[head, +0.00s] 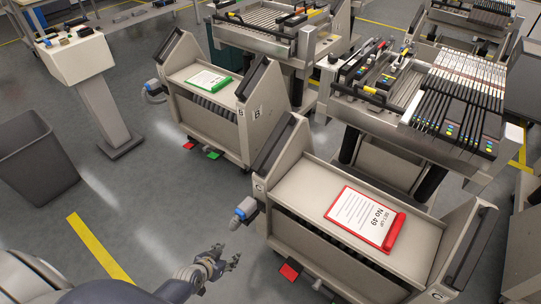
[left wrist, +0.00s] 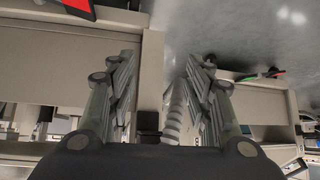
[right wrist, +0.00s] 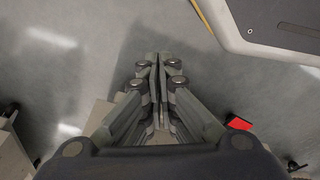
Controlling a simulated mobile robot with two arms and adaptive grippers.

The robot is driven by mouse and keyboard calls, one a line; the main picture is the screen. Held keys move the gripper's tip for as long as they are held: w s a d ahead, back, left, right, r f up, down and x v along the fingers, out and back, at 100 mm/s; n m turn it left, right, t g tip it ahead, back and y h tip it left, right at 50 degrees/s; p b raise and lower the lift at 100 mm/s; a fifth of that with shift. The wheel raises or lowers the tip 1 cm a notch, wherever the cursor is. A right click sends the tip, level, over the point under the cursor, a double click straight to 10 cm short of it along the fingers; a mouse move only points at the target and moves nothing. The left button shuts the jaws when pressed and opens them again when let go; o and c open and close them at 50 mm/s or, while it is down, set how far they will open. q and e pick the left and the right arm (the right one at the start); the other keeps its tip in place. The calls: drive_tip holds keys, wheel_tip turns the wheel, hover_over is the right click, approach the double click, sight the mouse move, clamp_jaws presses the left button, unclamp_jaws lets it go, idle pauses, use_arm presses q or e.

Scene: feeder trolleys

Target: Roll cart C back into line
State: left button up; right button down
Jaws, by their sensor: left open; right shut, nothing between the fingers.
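Cart C (head: 310,185), a beige trolley marked C on its left end, stands at the front right. A red clipboard (head: 365,217) reading "Set-up No 49" lies on its top. It has dark handle bars on both ends and a blue-grey plug (head: 243,210) on its left side. A red pedal (head: 289,271) shows at its foot. My left gripper (head: 228,261) is open and empty, low and just left of the cart; its spread fingers show in the left wrist view (left wrist: 160,85). My right gripper (right wrist: 151,60) is shut and empty above the floor.
Cart B (head: 213,105), with a green clipboard (head: 207,79), stands behind and to the left. A feeder machine (head: 385,95) is behind cart C. A grey bin (head: 35,160) and a pedestal (head: 105,110) stand at the left.

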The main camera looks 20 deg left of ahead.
use_arm(q)
drive_tip(key=w+a+r+t+h+b, duration=0.1)
drive_tip(key=w+r+t+b, duration=0.35)
drive_tip(key=w+r, duration=0.75)
drive_tip(key=m+t+h+b, duration=0.2)
drive_tip(key=t+h+b, duration=0.1)
drive_tip(key=t+b, duration=0.15)
approach(269, 145)
drive_tip(key=shift+w, duration=0.55)
drive_tip(key=x, duration=0.8)
drive_tip(key=shift+w+d+b, duration=0.15)
drive_tip(key=shift+w+b, duration=0.15)
drive_tip(key=shift+w+d, duration=0.2)
drive_tip(key=shift+w, duration=0.35)
use_arm(e)
drive_tip(key=w+r, duration=0.2)
drive_tip(key=r, duration=0.4)
drive_tip(key=w+r+t, duration=0.1)
drive_tip(key=w+r, duration=0.2)
drive_tip(key=r, duration=0.3)
drive_tip(key=shift+w+a+r, duration=0.15)
drive_tip(key=shift+w+r, duration=0.2)
use_arm(q)
clamp_jaws()
